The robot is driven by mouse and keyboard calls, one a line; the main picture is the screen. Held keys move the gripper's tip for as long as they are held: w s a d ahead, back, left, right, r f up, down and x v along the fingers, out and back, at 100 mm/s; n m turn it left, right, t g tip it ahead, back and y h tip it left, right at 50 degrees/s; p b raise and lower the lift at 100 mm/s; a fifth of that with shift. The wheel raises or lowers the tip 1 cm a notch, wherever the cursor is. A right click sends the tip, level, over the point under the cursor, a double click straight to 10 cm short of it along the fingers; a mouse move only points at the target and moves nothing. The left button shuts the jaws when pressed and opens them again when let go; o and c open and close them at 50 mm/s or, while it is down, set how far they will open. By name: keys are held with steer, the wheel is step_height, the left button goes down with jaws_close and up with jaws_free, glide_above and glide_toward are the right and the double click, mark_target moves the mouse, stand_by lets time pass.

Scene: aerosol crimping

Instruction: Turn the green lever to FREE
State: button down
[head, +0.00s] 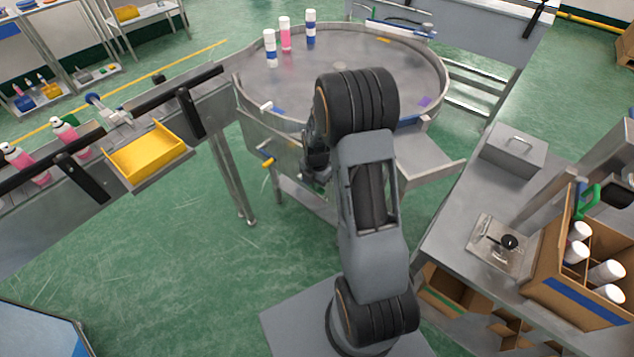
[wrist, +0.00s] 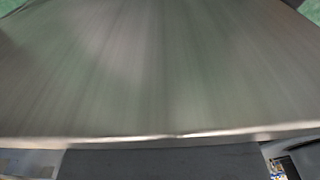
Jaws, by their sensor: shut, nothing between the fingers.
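A green curved handle (head: 588,200), the clearest green lever-like part, stands at the right beside a dark machine part, behind the cardboard box. No FREE marking is readable. My gripper (head: 318,172) hangs beside the round table's near side, far left of that handle. It is shut and empty, and mostly hidden behind my own arm. The wrist view shows a broad, blurred grey metal surface (wrist: 160,70) close up, with its straight edge near the bottom; no lever shows there.
The round steel table (head: 340,95) carries several bottles (head: 285,34) at its far side. A conveyor with a yellow tray (head: 146,153) is at left. At right, a steel bench (head: 455,225) holds a metal box (head: 514,148) and a cardboard box (head: 565,290) of white-capped cans. Green floor lies between.

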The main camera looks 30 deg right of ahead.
steer(key=shift+s+d+f+b, duration=0.1)
steer(key=shift+s+f+b, duration=0.05)
steer(key=shift+f+b, duration=0.45)
steer(key=shift+s+d+f+b, duration=0.1)
steer(key=shift+f+b, duration=0.45)
steer(key=shift+b, duration=0.05)
steer(key=shift+r, duration=0.15)
